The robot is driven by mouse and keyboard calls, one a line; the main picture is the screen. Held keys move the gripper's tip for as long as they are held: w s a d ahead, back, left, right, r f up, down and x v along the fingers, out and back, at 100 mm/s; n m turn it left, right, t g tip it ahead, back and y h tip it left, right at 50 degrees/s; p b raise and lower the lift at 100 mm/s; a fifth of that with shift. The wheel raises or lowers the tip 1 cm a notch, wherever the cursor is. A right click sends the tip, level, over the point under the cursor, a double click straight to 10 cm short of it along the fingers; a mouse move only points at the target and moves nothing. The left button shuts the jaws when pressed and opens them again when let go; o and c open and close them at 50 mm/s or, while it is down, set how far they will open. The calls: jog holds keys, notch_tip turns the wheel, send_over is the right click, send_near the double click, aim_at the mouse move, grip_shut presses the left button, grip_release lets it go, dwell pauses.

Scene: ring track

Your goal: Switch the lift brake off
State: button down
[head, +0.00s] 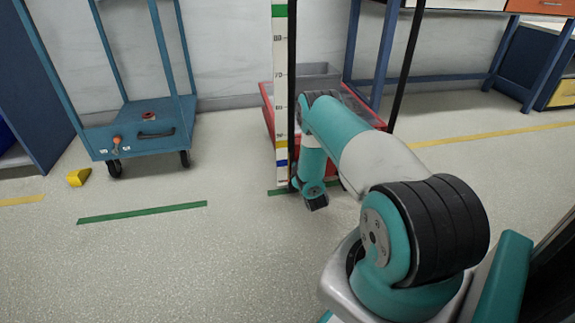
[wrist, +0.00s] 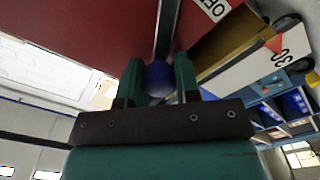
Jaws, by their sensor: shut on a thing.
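In the wrist view my gripper (wrist: 158,75) has its two green fingers on either side of a blue ball knob (wrist: 158,78). It is shut on this knob. The knob sits at the end of a grey lever (wrist: 167,28) that runs along a dark red panel (wrist: 75,30). A white label (wrist: 214,8) with black letters, partly cut off and reading "OF", is on the panel right of the lever. In the head view my arm reaches down beside the red lift part (head: 267,105); the knob and fingertips are hidden there.
A white scale post (head: 281,100) stands just left of my arm; its scale also shows in the wrist view (wrist: 265,62). A blue cart (head: 140,135) stands at the left, with a yellow wedge (head: 78,177) beside it. The floor in front is clear.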

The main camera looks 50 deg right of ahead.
jog(key=shift+f, duration=0.1)
dwell(0.4)
jog(key=c, duration=0.8)
grip_release()
jog(key=shift+p+v, duration=6.95)
jog(key=shift+v, duration=1.8)
jog(key=shift+w, duration=0.1)
